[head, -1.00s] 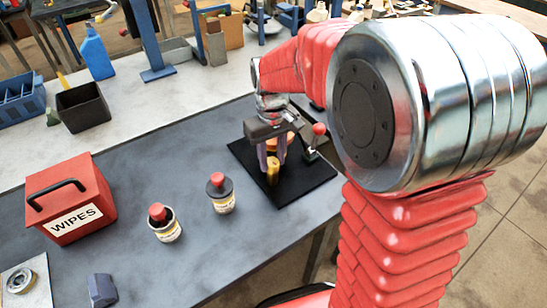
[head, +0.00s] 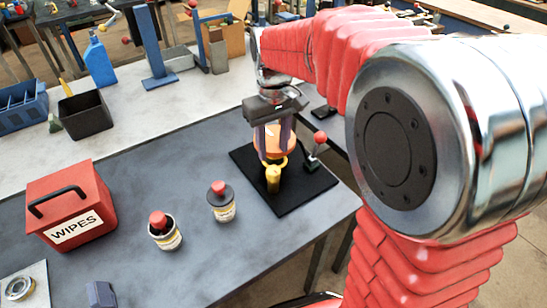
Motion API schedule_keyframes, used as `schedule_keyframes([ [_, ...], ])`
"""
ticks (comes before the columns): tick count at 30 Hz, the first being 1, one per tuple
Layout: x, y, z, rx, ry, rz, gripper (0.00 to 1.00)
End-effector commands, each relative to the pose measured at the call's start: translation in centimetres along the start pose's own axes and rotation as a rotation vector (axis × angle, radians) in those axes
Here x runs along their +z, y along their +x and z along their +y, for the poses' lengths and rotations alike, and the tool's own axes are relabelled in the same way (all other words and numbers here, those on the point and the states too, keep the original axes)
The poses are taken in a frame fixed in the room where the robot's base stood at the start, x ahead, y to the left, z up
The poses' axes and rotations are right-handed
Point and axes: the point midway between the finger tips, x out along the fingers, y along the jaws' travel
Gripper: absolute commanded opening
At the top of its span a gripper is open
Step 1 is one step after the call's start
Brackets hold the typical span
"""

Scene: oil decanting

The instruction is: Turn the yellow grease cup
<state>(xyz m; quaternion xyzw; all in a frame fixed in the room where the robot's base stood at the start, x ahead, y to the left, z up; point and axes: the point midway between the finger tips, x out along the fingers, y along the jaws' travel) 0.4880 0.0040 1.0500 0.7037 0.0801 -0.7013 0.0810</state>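The yellow grease cup (head: 273,179) stands upright as a small yellow cylinder at the front of an orange body (head: 271,145). Both are on the black plate (head: 296,199) near the table's right edge. My gripper (head: 273,150) points down from above the orange body, behind the yellow cup in this view. Its two purple-grey fingers are spread apart, with orange showing between them. They do not close on the yellow cup. Whether the fingertips touch the orange body cannot be told.
A red-knobbed lever (head: 317,148) stands on the plate's right side. Two red-capped jars (head: 222,203) (head: 165,233) and a red WIPES box (head: 71,205) stand to the left. The grey table between the plate and the jars is clear.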

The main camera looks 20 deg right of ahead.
Motion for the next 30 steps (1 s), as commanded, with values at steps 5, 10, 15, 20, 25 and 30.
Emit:
schedule_keyframes([
  [5, -0.1, -3.2, 0.0, 0.001, -0.001, 0.004, 0.4],
  [10, -0.1, -5.3, 0.0, 0.001, -0.001, 0.003, 0.4],
  [15, -0.1, -6.1, 0.0, 0.001, -0.001, 0.001, 0.4],
  [20, -0.1, -6.2, 0.0, 0.001, -0.001, 0.001, 0.4],
  [25, -0.1, -6.2, 0.0, 0.001, -0.001, 0.001, 0.4],
  [30, -0.2, -6.1, 0.1, 0.002, 0.01, 0.006, 0.4],
])
